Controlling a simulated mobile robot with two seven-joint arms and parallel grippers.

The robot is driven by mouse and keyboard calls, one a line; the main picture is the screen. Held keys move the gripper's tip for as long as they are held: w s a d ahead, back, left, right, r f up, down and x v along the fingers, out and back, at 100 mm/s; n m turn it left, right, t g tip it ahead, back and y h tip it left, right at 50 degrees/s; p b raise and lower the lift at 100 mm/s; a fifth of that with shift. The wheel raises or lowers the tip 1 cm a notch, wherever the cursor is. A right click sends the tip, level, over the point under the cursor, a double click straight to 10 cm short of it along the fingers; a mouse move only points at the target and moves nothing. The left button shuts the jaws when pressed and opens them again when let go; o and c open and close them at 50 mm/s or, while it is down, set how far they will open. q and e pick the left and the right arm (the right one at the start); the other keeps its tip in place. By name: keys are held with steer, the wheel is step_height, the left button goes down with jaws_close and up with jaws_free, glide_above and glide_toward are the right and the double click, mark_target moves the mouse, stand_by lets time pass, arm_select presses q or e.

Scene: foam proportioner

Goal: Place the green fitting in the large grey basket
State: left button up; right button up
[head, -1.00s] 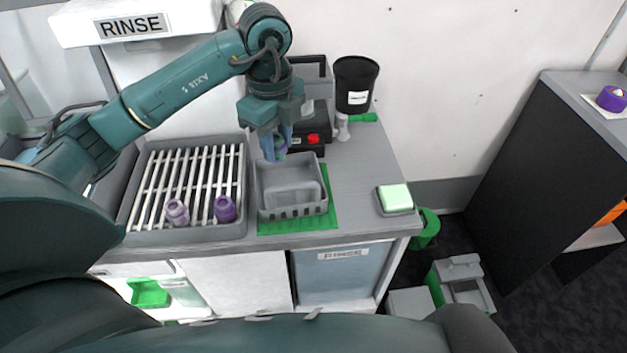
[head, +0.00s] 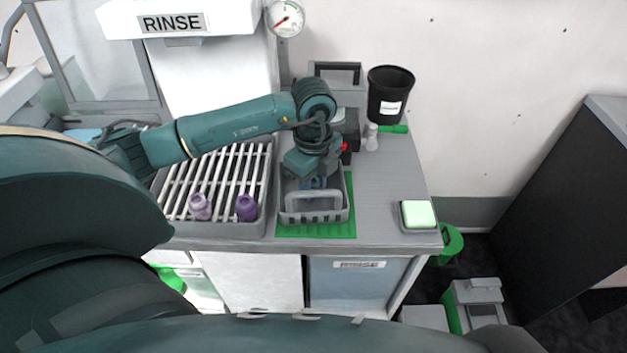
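The large grey basket (head: 314,217), with a slotted front wall and a raised handle, stands on a green mat (head: 320,232) on the counter. My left gripper (head: 313,185) points down at the back of this basket, behind its handle. Its bluish fingers are mostly hidden by the basket and handle, so I cannot tell whether they are open or shut. I cannot make out the green fitting; it may be hidden by the gripper or the basket wall. My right gripper is not in view.
Two purple fittings, one pale (head: 200,206) and one dark (head: 246,207), stand on a white-barred rack (head: 214,172) left of the basket. A black bucket (head: 389,94) stands at the back. A dish with a pale green block (head: 418,214) lies right. The counter between is clear.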

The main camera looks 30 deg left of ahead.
mark_target(314, 182)
arm_select(q)
steer(key=shift+f, duration=0.1)
steer(key=shift+f, duration=0.15)
steer(key=o, duration=1)
steer(key=shift+c, duration=0.2)
step_height(314, 182, up, 12)
steer(key=shift+r+b, duration=0.25)
steer(key=shift+b, duration=0.2)
